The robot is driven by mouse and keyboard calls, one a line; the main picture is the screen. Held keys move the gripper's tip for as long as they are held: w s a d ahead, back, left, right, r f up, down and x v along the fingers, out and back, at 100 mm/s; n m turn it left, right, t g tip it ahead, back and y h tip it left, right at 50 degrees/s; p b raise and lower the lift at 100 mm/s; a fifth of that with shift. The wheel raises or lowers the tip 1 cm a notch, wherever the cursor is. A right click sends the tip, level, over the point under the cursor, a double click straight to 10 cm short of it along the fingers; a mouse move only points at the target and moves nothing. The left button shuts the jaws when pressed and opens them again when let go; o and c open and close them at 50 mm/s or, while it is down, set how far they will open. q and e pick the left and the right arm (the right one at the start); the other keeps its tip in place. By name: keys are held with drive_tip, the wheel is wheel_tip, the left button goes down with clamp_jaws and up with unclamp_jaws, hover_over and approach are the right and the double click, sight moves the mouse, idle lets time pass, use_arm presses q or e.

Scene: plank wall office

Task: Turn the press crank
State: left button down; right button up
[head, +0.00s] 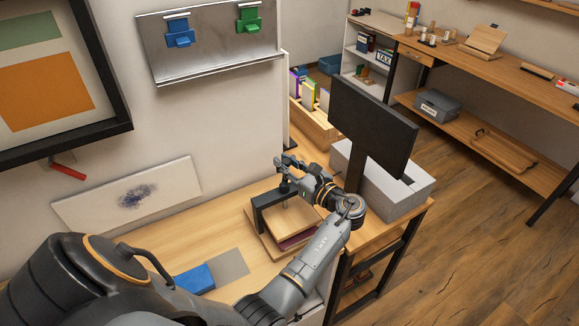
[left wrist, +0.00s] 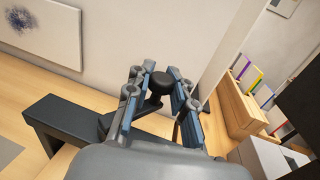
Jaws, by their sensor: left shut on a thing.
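The press stands on the wooden desk, with a black frame (head: 262,210) and wooden boards (head: 279,239); something dark purple (head: 297,241) lies between them. My left gripper (head: 287,169) is above the press frame, its arm reaching over the press's right side. In the left wrist view the left gripper (left wrist: 158,84) is shut on the round black knob (left wrist: 161,80) of the press crank, which sits between its fingers. The dark crank arm (left wrist: 150,105) runs below the knob, beside the black crossbar (left wrist: 65,117). My right gripper is not in view.
A black monitor (head: 373,125) and a pale grey box (head: 411,193) stand close to the right of my arm. A blue object (head: 194,279) lies on the desk (head: 226,227) at front left. A wooden file crate (head: 312,122) stands behind. The wall is close behind the press.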

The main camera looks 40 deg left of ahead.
sight(284, 161)
use_arm(q)
drive_tip(key=shift+s+a+f+n+g, duration=0.15)
drive_tip(key=shift+n+g, duration=0.25)
drive_tip(key=shift+g, duration=0.3)
drive_tip(key=c, duration=1.1)
unclamp_jaws()
drive_tip(key=shift+s, duration=0.1)
drive_tip(key=shift+c, duration=0.2)
drive_tip(key=shift+r, duration=0.4)
wheel_tip(284, 161, up, 9)
drive_tip(key=shift+r, duration=0.2)
